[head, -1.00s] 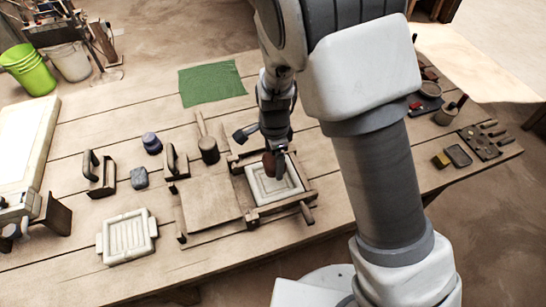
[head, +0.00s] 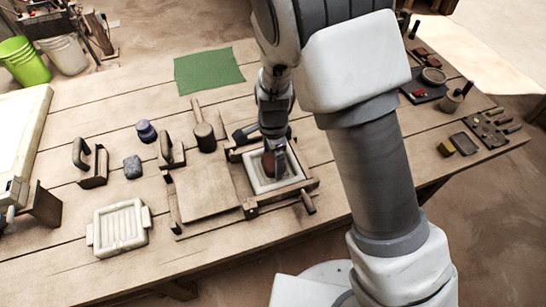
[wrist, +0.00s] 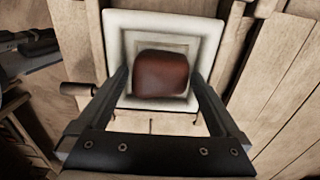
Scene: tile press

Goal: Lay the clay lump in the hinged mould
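The clay lump (wrist: 161,74) is a rounded red-brown block between the two fingers of my gripper (wrist: 161,80) in the wrist view. The fingertips lie close against its two sides, so the gripper looks shut on it. The lump also shows in the head view (head: 268,164), partly behind a finger. It is over the pale square plaster face of the hinged mould (wrist: 116,22), which lies open. I cannot tell whether the lump touches the mould's floor. The mould's wooden lid (head: 205,190) lies flat to the left in the head view.
A wooden mallet (head: 204,135) and a handled block (head: 172,152) stand behind the mould. A pale ribbed tray (head: 120,228) lies to the left. A green cloth (head: 208,71) lies at the back. Small tools and pots (head: 450,103) are on the right.

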